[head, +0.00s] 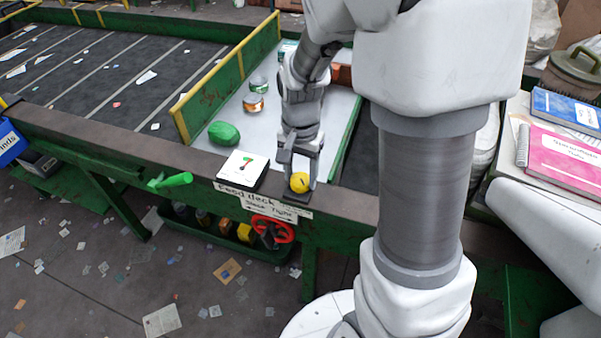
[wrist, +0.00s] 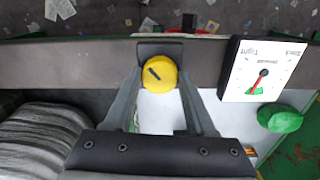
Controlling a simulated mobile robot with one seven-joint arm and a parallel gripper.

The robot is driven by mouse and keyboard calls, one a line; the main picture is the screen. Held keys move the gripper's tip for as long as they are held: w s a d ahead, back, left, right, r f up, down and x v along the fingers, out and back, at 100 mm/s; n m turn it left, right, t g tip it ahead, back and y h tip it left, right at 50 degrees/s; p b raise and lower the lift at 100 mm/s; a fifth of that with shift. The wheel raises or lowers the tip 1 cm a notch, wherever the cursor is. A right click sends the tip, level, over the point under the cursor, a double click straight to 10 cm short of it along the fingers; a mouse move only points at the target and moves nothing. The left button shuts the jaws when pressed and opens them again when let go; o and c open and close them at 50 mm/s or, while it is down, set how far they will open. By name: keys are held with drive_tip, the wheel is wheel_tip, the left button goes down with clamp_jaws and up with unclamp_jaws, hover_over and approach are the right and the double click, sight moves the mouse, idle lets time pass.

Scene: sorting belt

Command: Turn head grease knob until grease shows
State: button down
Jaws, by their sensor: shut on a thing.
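The yellow round knob (head: 299,182) sits on a dark mount at the belt's front rail; in the wrist view the knob (wrist: 158,73) has a dark slanted mark on its face. My gripper (head: 299,180) reaches down over the rail. In the wrist view my gripper (wrist: 159,80) has one finger on each side of the knob, shut on it. A white dial (wrist: 262,70) with a red needle stands beside the knob, and it also shows in the head view (head: 243,168). No grease can be made out around the knob.
A green lump (head: 224,133) and cans (head: 253,103) lie on the pale deck. A green lever (head: 170,181) and a red handwheel (head: 272,229) stick out at the front. Notebooks (head: 565,150) lie at the right. Litter covers the floor.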

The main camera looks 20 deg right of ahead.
sight(300, 179)
drive_tip(key=shift+c, duration=1.1)
unclamp_jaws()
wheel_tip(300, 179, up, 18)
drive_tip(key=p, duration=0.2)
drive_tip(key=shift+f, duration=0.25)
